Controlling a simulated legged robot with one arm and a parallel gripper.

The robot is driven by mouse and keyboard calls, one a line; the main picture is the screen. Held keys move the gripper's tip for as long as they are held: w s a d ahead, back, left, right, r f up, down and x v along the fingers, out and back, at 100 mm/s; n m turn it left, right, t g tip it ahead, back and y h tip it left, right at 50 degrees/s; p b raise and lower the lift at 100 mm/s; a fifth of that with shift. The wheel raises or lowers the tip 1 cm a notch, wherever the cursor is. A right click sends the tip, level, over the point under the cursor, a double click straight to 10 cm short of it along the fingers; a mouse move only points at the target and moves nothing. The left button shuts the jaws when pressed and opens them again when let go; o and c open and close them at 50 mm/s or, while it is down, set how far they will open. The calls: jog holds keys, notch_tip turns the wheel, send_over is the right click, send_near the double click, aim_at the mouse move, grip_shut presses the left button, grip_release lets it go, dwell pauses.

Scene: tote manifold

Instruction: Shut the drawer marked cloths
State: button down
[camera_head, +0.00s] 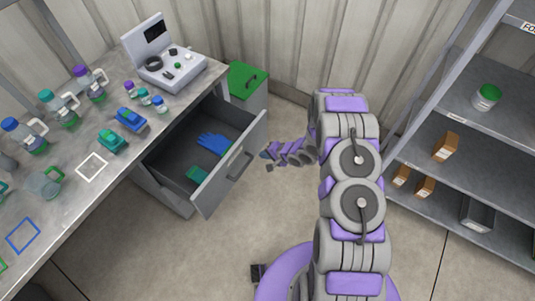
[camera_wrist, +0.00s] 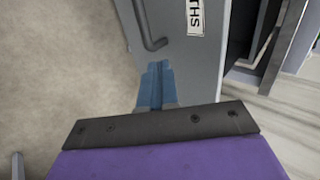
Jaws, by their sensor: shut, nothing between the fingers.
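The grey drawer (camera_head: 228,180) under the bench stands pulled well open, with a blue glove (camera_head: 212,142) and a green item (camera_head: 196,174) inside. Its front carries a dark bar handle (camera_head: 240,166). In the wrist view the drawer front (camera_wrist: 205,70) fills the middle, with the handle (camera_wrist: 147,30) and a white label (camera_wrist: 196,17) whose visible letters read "THS"; the rest is cut off. My gripper (camera_head: 267,155) is just outside the drawer front. Its blue fingers (camera_wrist: 155,85) are shut and empty, pointing at the front below the handle. Whether they touch it I cannot tell.
The metal bench (camera_head: 125,160) holds bottles, a device (camera_head: 165,60) and green and blue items. A green-lidded bin (camera_head: 248,80) stands behind the drawer. A shelf rack (camera_head: 470,150) is at the right. The floor between drawer and rack is clear apart from my body.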

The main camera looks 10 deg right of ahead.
aim_at(244, 150)
jog(key=x, duration=0.2)
jog(key=r+b+x, duration=0.1)
jog(key=x, duration=0.2)
jog(key=w+a+x, duration=0.1)
jog(key=x, duration=0.2)
jog(key=shift+r+b, duration=0.15)
jog(key=shift+b, duration=0.15)
jog(key=shift+w+a, duration=0.35)
jog(key=shift+a, duration=0.15)
jog(key=shift+r, duration=0.1)
